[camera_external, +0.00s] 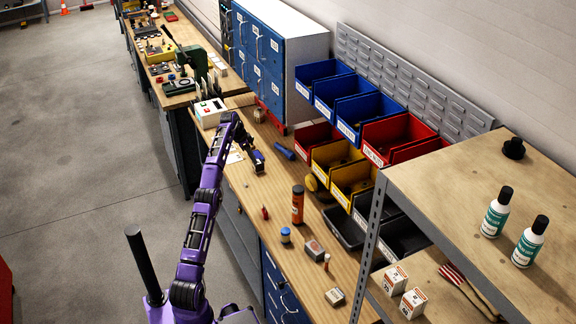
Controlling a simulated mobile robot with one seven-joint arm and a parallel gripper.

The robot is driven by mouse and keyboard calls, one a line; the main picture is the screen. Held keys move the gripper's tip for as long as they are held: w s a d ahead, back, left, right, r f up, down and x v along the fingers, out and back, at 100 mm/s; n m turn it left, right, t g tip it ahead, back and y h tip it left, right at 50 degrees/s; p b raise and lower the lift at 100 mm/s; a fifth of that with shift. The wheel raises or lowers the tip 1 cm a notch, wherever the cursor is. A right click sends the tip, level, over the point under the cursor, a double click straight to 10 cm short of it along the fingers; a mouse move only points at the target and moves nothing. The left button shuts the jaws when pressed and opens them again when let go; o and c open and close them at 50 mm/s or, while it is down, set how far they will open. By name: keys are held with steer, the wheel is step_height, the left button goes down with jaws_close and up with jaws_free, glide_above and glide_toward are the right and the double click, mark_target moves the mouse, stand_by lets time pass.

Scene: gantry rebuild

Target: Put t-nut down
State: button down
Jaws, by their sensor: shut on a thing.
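My gripper (259,169) is at the end of the purple arm, low over the wooden workbench (280,203), near the middle of its length. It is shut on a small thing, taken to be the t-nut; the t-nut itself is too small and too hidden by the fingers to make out. I cannot tell whether it touches the bench top.
A blue cylindrical object (284,152) lies just right of my gripper. A white box device (210,113) stands behind it. An orange-and-black canister (298,205) stands nearer the front. Blue, red and yellow bins (352,180) line the wall side.

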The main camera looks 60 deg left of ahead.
steer(key=w+d+m+h+b, duration=0.1)
steer(key=w+d+m, duration=0.1)
steer(key=w+d, duration=0.45)
steer(key=w+d+m, duration=0.2)
steer(key=w+d, duration=0.1)
steer(key=d, duration=0.7)
steer(key=m+g+h+b, duration=0.3)
steer(key=m+g, duration=0.2)
steer(key=m, duration=0.7)
glide_above(333, 294)
steer(key=a, duration=0.1)
steer(key=f, duration=1)
steer(key=f+b, duration=0.1)
steer(key=f, duration=0.5)
steer(key=shift+a, duration=0.3)
steer(key=shift+f+b, duration=0.3)
steer(key=shift+f, duration=2.2)
